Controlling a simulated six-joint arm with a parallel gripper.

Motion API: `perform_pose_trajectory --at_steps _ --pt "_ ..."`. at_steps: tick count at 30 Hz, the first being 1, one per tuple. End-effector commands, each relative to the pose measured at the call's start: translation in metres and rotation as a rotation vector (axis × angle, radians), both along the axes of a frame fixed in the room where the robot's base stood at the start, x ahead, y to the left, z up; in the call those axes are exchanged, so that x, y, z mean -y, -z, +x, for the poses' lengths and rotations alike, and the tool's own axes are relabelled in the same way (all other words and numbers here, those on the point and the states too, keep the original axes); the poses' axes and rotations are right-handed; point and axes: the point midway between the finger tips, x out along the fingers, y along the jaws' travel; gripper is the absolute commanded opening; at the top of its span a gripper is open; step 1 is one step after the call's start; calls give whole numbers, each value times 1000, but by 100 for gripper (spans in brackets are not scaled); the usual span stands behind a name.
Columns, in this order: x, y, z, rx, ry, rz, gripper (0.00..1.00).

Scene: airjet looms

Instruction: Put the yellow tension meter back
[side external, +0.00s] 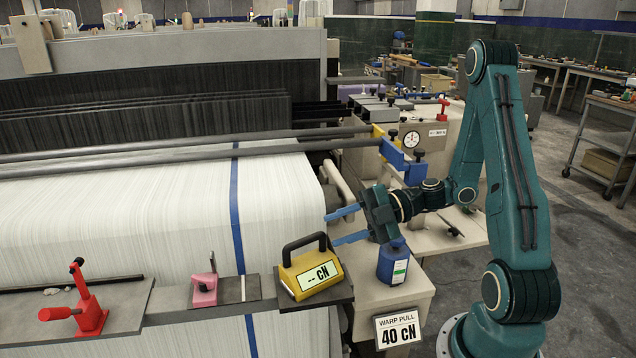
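The yellow tension meter (330,279) stands upright on a dark ledge (340,293) at the front of the loom. It has a black handle on top, and its display reads "-- cN". My gripper (329,228) is above and to the right of the meter, apart from it. Its two blue fingers are spread and point left toward the white warp sheet (180,215). I see nothing between the fingers.
A blue bottle (390,266) stands just below my gripper. A "WARP PULL 40 cN" sign (398,328) is at the front. A pink block (204,292) and a red lever clamp (90,315) sit left along the front ledge. Dark bars (180,150) cross above the warp.

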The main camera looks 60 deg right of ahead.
Motion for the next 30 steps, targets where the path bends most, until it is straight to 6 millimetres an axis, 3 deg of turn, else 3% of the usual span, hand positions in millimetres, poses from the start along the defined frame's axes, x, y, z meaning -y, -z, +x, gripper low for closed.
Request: perform_pose_trajectory --at_steps 20,30 --pt "1 0 -1 -4 -2 0 36" --pt "-21 1 -8 -176 -67 -19 36"
